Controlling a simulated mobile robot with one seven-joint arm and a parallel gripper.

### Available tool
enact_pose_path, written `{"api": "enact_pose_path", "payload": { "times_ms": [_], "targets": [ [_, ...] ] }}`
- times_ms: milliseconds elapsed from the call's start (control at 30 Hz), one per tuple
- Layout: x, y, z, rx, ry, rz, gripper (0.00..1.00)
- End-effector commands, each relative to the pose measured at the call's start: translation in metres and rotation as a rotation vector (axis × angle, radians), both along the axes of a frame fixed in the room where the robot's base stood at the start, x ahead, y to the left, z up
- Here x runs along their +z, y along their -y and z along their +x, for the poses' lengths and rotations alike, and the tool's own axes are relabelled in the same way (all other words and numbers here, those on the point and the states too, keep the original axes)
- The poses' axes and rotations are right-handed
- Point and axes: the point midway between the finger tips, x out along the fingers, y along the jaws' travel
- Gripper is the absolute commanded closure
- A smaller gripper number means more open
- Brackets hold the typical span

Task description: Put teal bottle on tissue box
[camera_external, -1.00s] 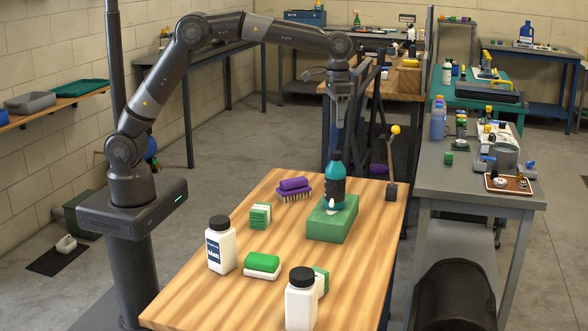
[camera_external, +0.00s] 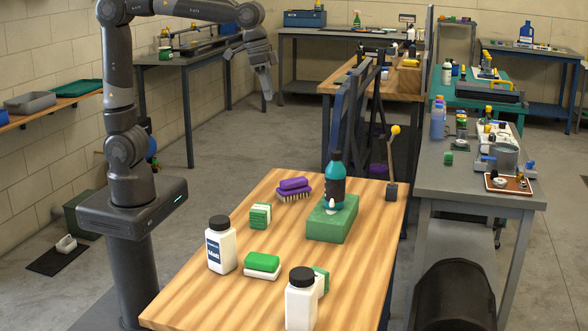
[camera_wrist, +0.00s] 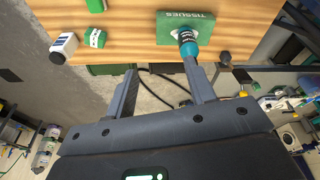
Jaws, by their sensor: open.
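The teal bottle (camera_external: 335,180), with a dark label and a black cap, stands upright on the green tissue box (camera_external: 330,224) on the wooden table. In the wrist view the bottle (camera_wrist: 187,44) shows on the box marked "TISSUES" (camera_wrist: 170,27), partly behind a finger. My gripper (camera_external: 266,92) is open and empty. It is up and to the left of the bottle in the outside view, well apart from it. The gripper's two fingers (camera_wrist: 163,82) are spread in the wrist view with nothing between them.
On the wooden table (camera_external: 205,290) are a purple brush (camera_external: 293,188), a green-and-white box (camera_external: 260,216), a green-and-white sponge (camera_external: 262,265) and two white bottles (camera_external: 221,246) with black caps. A lever with a yellow knob (camera_external: 395,130) stands at the right edge.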

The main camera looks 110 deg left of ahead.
Motion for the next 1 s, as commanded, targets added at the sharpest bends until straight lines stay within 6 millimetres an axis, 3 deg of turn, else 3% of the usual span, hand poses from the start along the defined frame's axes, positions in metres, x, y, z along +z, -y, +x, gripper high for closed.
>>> {"api": "enact_pose_path", "payload": {
  "times_ms": [33,267,533,733,1000],
  "targets": [
    [0.002,0.008,-0.019,-0.020,0.022,0.004,0.50],
    [-0.008,0.036,-0.094,-0.104,0.109,0.026,0.50],
    [-0.042,0.058,-0.172,-0.197,0.205,0.053,0.50],
    [-0.064,0.064,-0.202,-0.235,0.247,0.065,0.50],
    [-0.069,0.066,-0.208,-0.245,0.256,0.068,0.50]
  ]
}}
